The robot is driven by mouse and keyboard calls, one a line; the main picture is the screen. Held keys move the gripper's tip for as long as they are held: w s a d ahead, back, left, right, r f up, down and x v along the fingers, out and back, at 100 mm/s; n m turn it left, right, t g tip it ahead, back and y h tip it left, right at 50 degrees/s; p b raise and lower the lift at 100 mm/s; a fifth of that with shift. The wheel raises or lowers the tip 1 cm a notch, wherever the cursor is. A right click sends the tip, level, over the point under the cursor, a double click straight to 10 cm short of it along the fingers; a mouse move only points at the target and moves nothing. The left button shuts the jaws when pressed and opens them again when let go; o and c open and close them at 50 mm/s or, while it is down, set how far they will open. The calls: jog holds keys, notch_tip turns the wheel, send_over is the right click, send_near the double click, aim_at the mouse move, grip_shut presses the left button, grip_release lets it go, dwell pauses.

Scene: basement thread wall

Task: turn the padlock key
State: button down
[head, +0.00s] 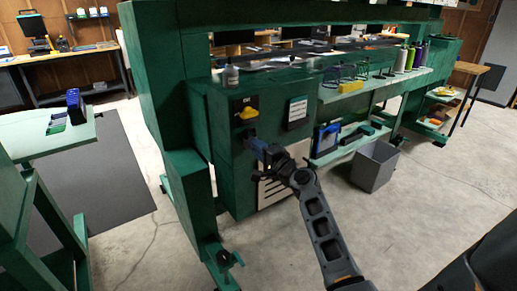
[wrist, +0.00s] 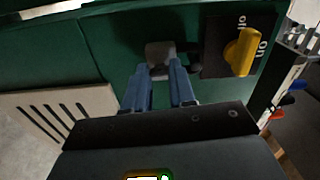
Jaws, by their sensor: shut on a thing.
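In the head view my gripper (head: 258,147) reaches the cabinet front from the right and covers part of this spot.
A yellow rotary switch (head: 246,112) on a black plate sits just above the padlock; it also shows in the wrist view (wrist: 243,52). A pale slotted vent (head: 272,188) lies below. A grey bin (head: 374,165) stands right on open floor. A green post (head: 190,190) stands left.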

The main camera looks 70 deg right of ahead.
dwell(0.3)
jog(key=c, duration=0.9)
grip_release()
jog(key=shift+s, duration=0.1)
jog(key=b+v, duration=0.1)
jog(key=v, duration=0.6)
jog(key=shift+s+a, duration=0.2)
jog(key=shift+s, duration=0.05)
